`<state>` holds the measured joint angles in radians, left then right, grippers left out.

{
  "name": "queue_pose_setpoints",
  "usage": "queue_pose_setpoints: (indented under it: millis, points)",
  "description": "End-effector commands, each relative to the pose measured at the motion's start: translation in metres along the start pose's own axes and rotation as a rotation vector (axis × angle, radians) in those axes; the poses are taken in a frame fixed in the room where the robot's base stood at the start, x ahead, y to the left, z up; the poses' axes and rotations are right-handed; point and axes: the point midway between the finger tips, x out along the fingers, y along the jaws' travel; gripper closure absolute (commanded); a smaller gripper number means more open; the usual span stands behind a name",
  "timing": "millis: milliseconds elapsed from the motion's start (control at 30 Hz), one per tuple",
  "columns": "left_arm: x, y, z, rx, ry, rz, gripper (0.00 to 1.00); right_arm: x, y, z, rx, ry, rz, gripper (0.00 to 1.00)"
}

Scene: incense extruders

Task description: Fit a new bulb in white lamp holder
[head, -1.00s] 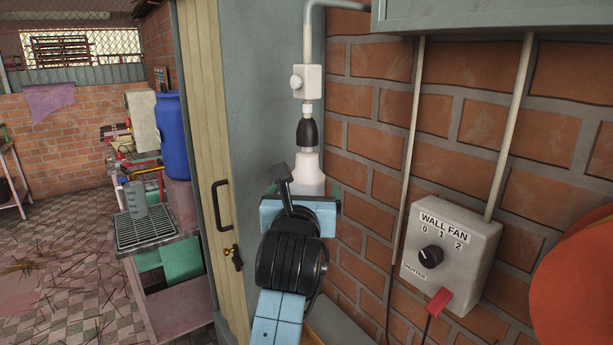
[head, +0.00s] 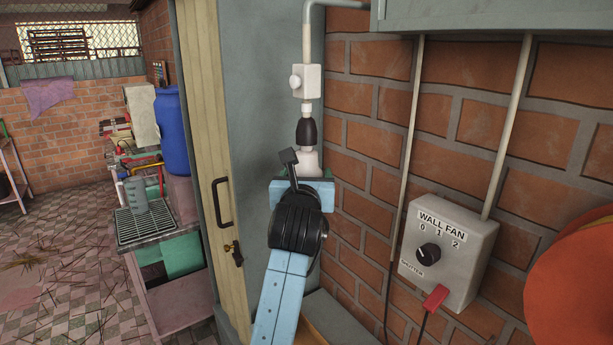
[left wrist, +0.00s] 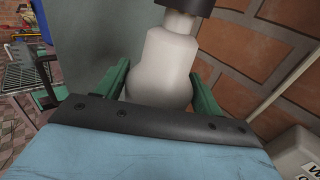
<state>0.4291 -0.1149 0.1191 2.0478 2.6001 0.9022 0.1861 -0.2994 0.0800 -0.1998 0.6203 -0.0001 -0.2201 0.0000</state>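A white bulb (head: 306,161) hangs upright with its neck up at a black socket (head: 306,132), under a white switch box (head: 307,82) on a pipe. The socket is black, with a white collar above it. My left gripper (head: 303,176) comes from below and hides the bulb's lower part in the head view. In the left wrist view, the green fingers (left wrist: 160,85) flank the wide body of the bulb (left wrist: 165,62) with no clear gap, so they look shut on it. The dark socket rim (left wrist: 186,5) is just above the bulb's neck. My right gripper is not in view.
A brick wall (head: 365,130) stands close on the right, with a wall fan switch box (head: 449,250) and conduits. A grey panel (head: 262,95) is behind the bulb. A wooden door (head: 207,150) is to the left. An orange round object (head: 575,270) is at the right edge.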

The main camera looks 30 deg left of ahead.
Motion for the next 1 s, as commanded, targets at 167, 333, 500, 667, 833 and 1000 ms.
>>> queue_pose_setpoints:
  millis: [167, 333, 500, 667, 833, 1000]
  points:
    - [0.000, 0.000, 0.000, 0.000, 0.000, 0.000, 0.57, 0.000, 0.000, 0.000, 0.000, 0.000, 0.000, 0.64]
    - [0.000, 0.000, -0.001, -0.001, 0.000, 0.017, 0.60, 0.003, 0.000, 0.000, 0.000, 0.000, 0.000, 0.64]
    - [0.000, 0.000, -0.001, -0.001, -0.001, 0.064, 0.60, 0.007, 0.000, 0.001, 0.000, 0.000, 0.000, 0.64]
    - [0.000, 0.000, 0.000, 0.000, 0.000, 0.075, 0.60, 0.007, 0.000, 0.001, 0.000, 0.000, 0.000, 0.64]
    - [0.000, 0.000, 0.000, 0.000, 0.000, 0.075, 0.60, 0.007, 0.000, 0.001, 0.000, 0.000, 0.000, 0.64]
    - [0.000, -0.001, -0.001, -0.001, 0.001, 0.107, 0.60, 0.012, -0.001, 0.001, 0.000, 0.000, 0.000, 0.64]
